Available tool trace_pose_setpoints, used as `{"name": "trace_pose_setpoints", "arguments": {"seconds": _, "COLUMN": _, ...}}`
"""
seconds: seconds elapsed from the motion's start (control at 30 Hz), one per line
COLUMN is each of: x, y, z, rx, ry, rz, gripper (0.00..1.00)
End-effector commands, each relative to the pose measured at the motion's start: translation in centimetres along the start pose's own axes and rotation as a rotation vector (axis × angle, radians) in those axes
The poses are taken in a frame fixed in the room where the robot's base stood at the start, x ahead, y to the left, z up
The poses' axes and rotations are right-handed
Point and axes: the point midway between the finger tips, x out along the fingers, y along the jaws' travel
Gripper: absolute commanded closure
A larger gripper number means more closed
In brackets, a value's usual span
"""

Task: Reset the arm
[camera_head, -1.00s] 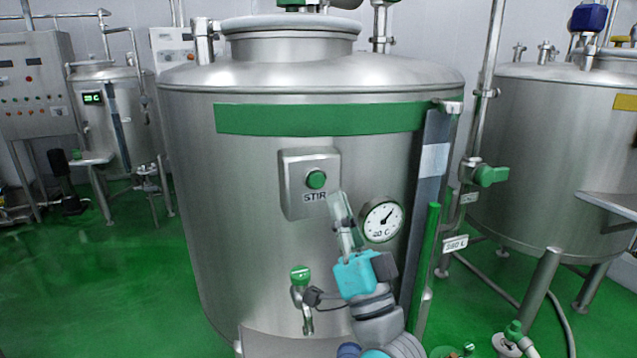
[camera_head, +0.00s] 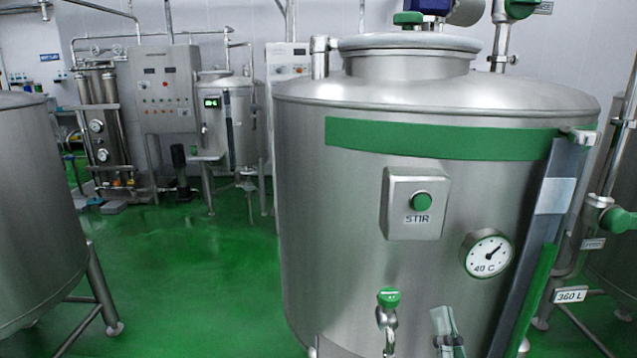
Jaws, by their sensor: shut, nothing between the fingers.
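My gripper (camera_head: 442,313) shows at the bottom edge of the head view, fingers pointing up, shut and empty. Only its finger end is in view; the rest of my arm is below the frame. It is in front of the lower wall of the large steel tank (camera_head: 345,220), apart from the STIR button (camera_head: 421,201), which is above it. The green-handled tap (camera_head: 388,299) is to its left and the round gauge (camera_head: 487,254) is up and to its right.
A green band (camera_head: 430,137) runs across the tank. A green bar (camera_head: 531,300) stands at its right side. Another steel tank (camera_head: 35,220) is at the left edge. A control cabinet (camera_head: 165,90) stands at the back. Green floor (camera_head: 190,270) is clear between the tanks.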

Motion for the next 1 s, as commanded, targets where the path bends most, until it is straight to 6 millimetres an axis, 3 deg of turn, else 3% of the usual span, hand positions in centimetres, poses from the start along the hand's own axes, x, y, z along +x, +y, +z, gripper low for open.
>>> {"name": "trace_pose_setpoints", "arguments": {"seconds": 0.03, "x": -1.9, "y": 0.7, "z": 1.1, "rx": -0.016, "ry": -0.029, "rz": 0.025, "gripper": 1.00}}
{"name": "trace_pose_setpoints", "arguments": {"seconds": 0.2, "x": -7.7, "y": 2.3, "z": 3.6, "rx": -0.083, "ry": -0.113, "rz": 0.094, "gripper": 1.00}}
{"name": "trace_pose_setpoints", "arguments": {"seconds": 0.5, "x": -18.3, "y": 3.8, "z": 6.4, "rx": -0.205, "ry": -0.277, "rz": 0.191, "gripper": 1.00}}
{"name": "trace_pose_setpoints", "arguments": {"seconds": 0.77, "x": -27.4, "y": 3.9, "z": 7.0, "rx": -0.311, "ry": -0.431, "rz": 0.247, "gripper": 1.00}}
{"name": "trace_pose_setpoints", "arguments": {"seconds": 1.0, "x": -35.2, "y": 2.9, "z": 6.2, "rx": -0.407, "ry": -0.580, "rz": 0.275, "gripper": 1.00}}
